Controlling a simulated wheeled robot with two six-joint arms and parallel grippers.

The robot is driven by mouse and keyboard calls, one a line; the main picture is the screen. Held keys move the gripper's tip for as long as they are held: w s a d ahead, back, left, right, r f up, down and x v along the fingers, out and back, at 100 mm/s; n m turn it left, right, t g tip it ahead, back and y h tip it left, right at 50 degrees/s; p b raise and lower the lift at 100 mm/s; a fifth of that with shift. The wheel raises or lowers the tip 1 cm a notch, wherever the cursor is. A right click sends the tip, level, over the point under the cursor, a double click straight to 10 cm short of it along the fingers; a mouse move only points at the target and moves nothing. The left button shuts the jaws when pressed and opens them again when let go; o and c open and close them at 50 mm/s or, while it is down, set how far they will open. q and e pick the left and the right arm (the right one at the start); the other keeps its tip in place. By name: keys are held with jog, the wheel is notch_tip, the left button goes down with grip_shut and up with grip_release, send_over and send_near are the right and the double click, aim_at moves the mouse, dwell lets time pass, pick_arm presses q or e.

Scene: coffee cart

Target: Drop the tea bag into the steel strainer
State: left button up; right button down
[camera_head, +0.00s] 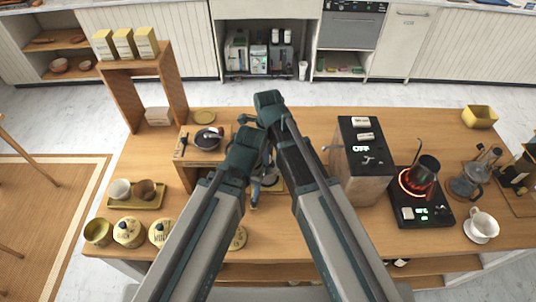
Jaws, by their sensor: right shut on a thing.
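My two forearms cover the middle of the counter. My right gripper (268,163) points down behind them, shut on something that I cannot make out. Below it a small grey, metallic-looking round thing (269,180) partly shows over a yellow tray (278,187). It may be the steel strainer, but too little shows to be sure. I cannot make out the tea bag. My left gripper is hidden behind its own arm.
A dark bowl (208,138) stands on a low wooden stand at left. At right are a tall dark-topped box (364,185), a glowing hot plate (413,187) with a dark pot, and a white cup (484,223).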

jog(key=shift+f, duration=0.4)
jog(key=c, duration=0.7)
grip_release()
jog(key=shift+r, duration=0.1)
notch_tip(320, 180, up, 14)
jog(key=p, duration=1.3)
jog(key=shift+p, duration=0.35)
